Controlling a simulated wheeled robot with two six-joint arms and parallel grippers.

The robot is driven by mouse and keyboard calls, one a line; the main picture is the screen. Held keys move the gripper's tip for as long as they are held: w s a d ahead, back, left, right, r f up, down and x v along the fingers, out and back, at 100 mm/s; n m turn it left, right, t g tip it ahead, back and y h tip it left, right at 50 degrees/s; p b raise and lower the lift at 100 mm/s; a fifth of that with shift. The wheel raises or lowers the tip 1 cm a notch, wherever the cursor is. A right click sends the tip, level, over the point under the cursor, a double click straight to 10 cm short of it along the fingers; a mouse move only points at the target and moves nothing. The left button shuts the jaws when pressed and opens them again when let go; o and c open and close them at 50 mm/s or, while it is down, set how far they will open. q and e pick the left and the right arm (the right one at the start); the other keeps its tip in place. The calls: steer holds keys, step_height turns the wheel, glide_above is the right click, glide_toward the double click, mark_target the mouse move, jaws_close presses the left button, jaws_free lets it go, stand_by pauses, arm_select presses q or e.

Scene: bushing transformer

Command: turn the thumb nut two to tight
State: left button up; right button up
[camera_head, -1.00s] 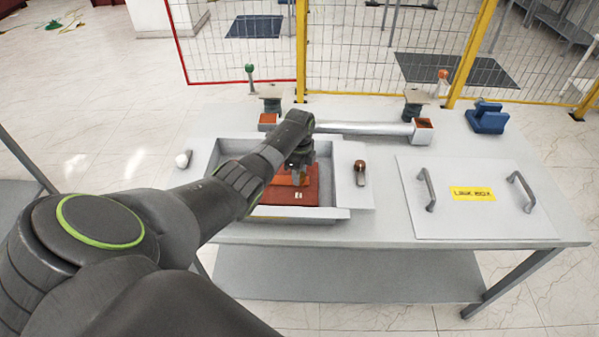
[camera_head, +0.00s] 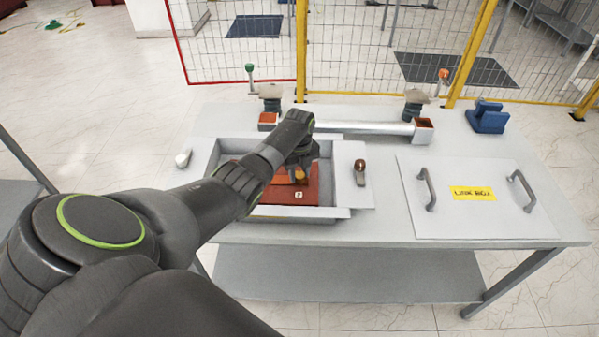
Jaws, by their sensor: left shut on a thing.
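My left arm reaches in from the left over an open grey box on the table. My left gripper (camera_head: 299,174) points down inside the box, over a red-brown block (camera_head: 290,190). It is shut on a small orange-brown piece, taken to be the thumb nut, at the block's upper part. The gripper hides most of this piece, and its number cannot be read. A small pale mark shows on the front of the block. My right gripper is not in view.
The grey box (camera_head: 300,213) has raised walls around the block. A knobbed lever (camera_head: 360,172) stands right of it and a white knob (camera_head: 183,159) left. A lid with two handles (camera_head: 475,210) lies at the right. A silver bar (camera_head: 365,129), posts and a blue block (camera_head: 487,118) stand behind.

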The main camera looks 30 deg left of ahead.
mark_target(300, 174)
arm_select(q)
steer(key=shift+w+r, duration=0.15)
steer(key=o, duration=1)
step_height(300, 174, up, 17)
steer(key=b, duration=0.1)
steer(key=shift+r, duration=0.2)
steer(key=shift+f, duration=0.1)
stand_by(0.4)
